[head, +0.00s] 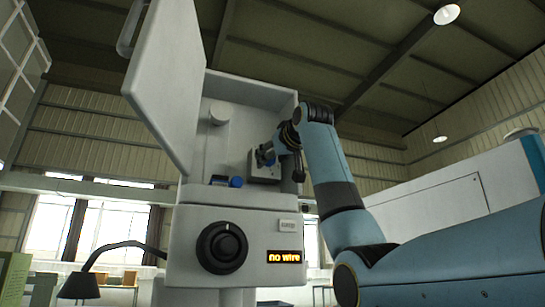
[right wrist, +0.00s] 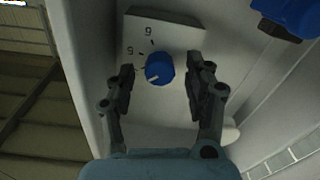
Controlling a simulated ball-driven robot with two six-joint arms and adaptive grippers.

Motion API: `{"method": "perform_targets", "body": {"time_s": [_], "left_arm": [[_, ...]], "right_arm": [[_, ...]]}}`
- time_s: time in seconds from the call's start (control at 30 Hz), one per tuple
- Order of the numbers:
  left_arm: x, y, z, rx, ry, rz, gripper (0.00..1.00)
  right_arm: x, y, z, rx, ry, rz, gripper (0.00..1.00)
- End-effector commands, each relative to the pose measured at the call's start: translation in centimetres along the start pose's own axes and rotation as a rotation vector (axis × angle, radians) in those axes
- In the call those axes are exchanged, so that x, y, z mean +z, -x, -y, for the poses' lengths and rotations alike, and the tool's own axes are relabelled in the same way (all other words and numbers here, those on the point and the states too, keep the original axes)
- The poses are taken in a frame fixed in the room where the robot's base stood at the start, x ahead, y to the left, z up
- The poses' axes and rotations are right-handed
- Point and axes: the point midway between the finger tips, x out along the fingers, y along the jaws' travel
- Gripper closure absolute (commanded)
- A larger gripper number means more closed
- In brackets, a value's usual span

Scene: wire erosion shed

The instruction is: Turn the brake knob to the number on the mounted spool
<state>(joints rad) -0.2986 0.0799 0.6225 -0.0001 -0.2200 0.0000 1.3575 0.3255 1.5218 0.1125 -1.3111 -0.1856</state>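The blue brake knob (right wrist: 159,68) sits on a pale plate (right wrist: 185,35) with dark digits and tick marks beside it. A white pointer line shows on its face. The digits look like 9 or 6; I cannot tell which. My right gripper (right wrist: 160,84) is open, with one finger either side of the knob and a gap to each. In the head view, my right gripper (head: 275,150) reaches the plate (head: 264,177) inside the open cabinet and covers part of it. I cannot identify a mounted spool; a white round peg (head: 218,113) shows on the cabinet's back wall. My left gripper is out of view.
The cabinet door (head: 165,85) stands open at the left. A blue roller (head: 236,182) sits low inside the cabinet (head: 285,100). Below are a black dial (head: 222,247) and an orange display (head: 284,256) reading "no wire". A dark lamp (head: 80,286) stands at lower left.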

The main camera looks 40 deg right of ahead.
Motion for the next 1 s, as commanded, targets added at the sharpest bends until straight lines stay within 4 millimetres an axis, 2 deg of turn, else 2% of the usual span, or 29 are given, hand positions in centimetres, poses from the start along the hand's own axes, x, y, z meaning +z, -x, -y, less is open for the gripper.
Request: {"method": "perform_targets", "body": {"time_s": [0.07,0.4,0.77,1.0], "left_arm": [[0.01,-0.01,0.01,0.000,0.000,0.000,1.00],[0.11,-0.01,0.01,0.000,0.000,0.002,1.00],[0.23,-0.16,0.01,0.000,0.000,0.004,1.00],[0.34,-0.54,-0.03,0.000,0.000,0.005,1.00]], "right_arm": [[0.00,0.01,0.01,0.000,0.000,0.000,0.56],[-0.01,0.03,0.00,0.000,0.000,0.000,1.00],[0.04,0.03,0.00,0.000,-0.059,-0.001,1.00],[0.12,0.01,-0.01,0.001,-0.219,-0.005,1.00]]}}
